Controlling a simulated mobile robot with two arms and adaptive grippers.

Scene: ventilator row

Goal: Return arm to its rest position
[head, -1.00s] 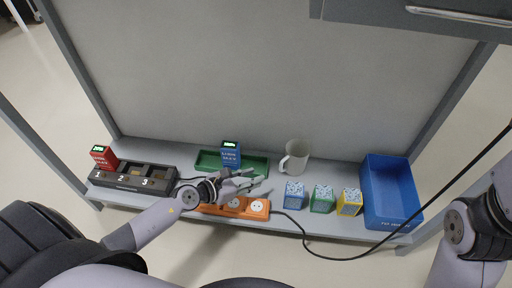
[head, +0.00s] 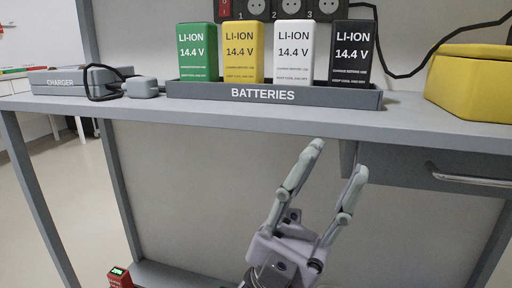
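My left gripper (head: 338,158) is raised in front of the bench, below the front edge of the upper shelf (head: 230,119). Its two pale fingers point up and stand apart, with nothing between them. The grey panel below the shelf is behind it. My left arm comes up from the bottom of the head view, and most of it is out of the picture. My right gripper is not in view.
A tray marked BATTERIES (head: 262,95) holds green, yellow, white and black batteries. A power strip (head: 256,10) is behind. A charger (head: 60,82) stands left, a yellow case (head: 475,85) right. A drawer (head: 440,170) hangs under the shelf. A red battery (head: 119,279) shows low left.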

